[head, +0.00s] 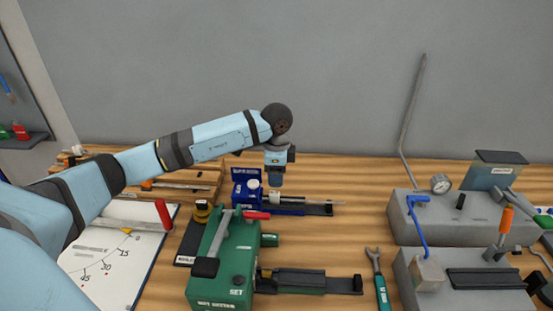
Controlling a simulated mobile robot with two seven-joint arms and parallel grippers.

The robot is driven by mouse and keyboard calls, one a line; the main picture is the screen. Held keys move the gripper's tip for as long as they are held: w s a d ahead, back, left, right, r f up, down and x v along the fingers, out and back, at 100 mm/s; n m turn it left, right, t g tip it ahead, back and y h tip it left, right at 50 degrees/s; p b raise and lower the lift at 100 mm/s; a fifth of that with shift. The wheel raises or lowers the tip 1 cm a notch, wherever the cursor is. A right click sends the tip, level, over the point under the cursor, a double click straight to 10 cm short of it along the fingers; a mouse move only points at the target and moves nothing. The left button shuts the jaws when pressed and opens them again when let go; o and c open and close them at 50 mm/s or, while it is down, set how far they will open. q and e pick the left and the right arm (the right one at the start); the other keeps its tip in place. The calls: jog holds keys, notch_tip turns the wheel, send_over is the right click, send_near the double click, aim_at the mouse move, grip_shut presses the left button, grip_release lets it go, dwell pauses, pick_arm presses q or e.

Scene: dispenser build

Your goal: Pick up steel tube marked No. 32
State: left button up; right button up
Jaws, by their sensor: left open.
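No marking "No. 32" is readable, so I cannot tell which piece is that steel tube. A thin metal rod (328,202) lies along the blue fixture (300,208). Another metal rod (185,187) lies in the wooden rack (205,194) at the back left. My left gripper (276,183) points down over the blue fixture, just right of its white round cap (253,184). It is open, small in the picture, and its fingertips partly hide the fixture. I cannot tell whether it touches anything. My right gripper is out of view.
A green machine (225,262) with a red-handled lever stands in front. A white angle board (115,265) lies left. Grey machines (405,215) with a tall leaning rod (413,105) stand right. A wrench (380,285) lies between. Bare wood (355,240) shows in the middle.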

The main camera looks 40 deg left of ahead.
aim_at(277, 193)
pick_arm(q)
notch_tip(277, 193, down, 8)
jog(key=shift+f+p, duration=0.15)
jog(key=shift+p, duration=0.15)
grip_shut()
